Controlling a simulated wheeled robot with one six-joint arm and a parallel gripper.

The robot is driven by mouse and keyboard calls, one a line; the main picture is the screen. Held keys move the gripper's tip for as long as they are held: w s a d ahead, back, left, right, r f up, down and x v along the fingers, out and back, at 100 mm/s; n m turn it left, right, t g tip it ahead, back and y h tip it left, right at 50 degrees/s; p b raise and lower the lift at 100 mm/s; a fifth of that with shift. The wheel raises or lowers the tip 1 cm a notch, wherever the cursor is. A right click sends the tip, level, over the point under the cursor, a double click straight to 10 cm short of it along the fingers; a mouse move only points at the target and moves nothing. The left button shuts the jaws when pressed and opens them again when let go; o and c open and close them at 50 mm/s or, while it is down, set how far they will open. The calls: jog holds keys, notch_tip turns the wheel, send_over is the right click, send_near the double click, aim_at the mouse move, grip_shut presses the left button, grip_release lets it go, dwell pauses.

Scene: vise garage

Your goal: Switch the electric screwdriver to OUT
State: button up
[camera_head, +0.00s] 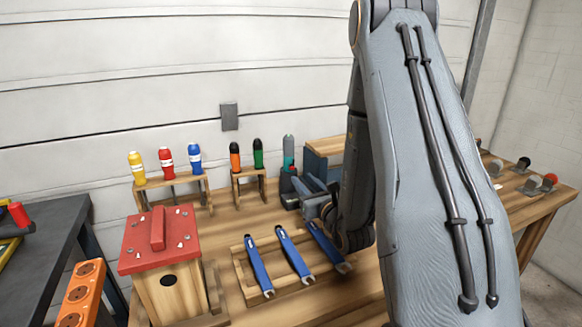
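What looks like the electric screwdriver (288,150), teal and dark, stands upright at the back of the wooden bench. A dark base with a small red part (292,192) is at its lower end. Any IN/OUT switch or marking is too small to read. My gripper (306,191) is just right of and in front of that base, partly hidden by my own arm. The picture does not show clearly whether its fingers touch the base or how far apart they are.
Screwdrivers in yellow, red, blue, orange and green stand in wooden racks (172,181) to the left. Blue-handled wrenches (293,254) lie in a wooden holder in front. A red-roofed wooden box (160,241) stands front left. My arm hides much of the bench's right side.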

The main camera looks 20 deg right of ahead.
aim_at(292, 168)
jog(key=shift+w+p, duration=0.8)
jog(key=shift+w, duration=3.05)
grip_shut()
jog(key=shift+d, duration=0.1)
